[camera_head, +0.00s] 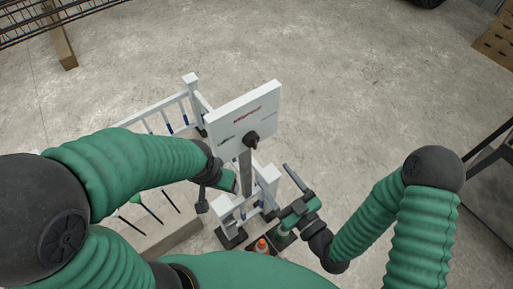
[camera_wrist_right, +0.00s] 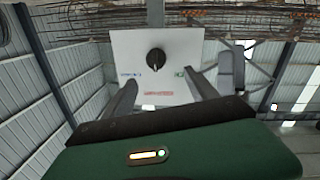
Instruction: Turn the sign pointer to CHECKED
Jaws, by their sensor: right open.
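The white sign board (camera_head: 230,122) stands on a grey post in the middle of the head view, with a red label and smaller labels. Its black pointer knob (camera_head: 251,140) is on the lower part of the face; the right wrist view shows the knob (camera_wrist_right: 155,61) too. The labels are too small to read, and I cannot tell which one it points to. My right gripper (camera_head: 280,194) is open and empty, below and right of the knob, apart from it. In the wrist view its fingers (camera_wrist_right: 163,82) flank the board's image. My left gripper (camera_head: 204,197) is left of the post, its jaws unclear.
A white railing (camera_head: 165,110) runs behind and left of the sign. An orange-topped item (camera_head: 262,246) stands low near the post's base. Rebar (camera_head: 45,18) lies at the upper left, wooden boxes (camera_head: 495,45) at the upper right. The concrete floor right of the sign is clear.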

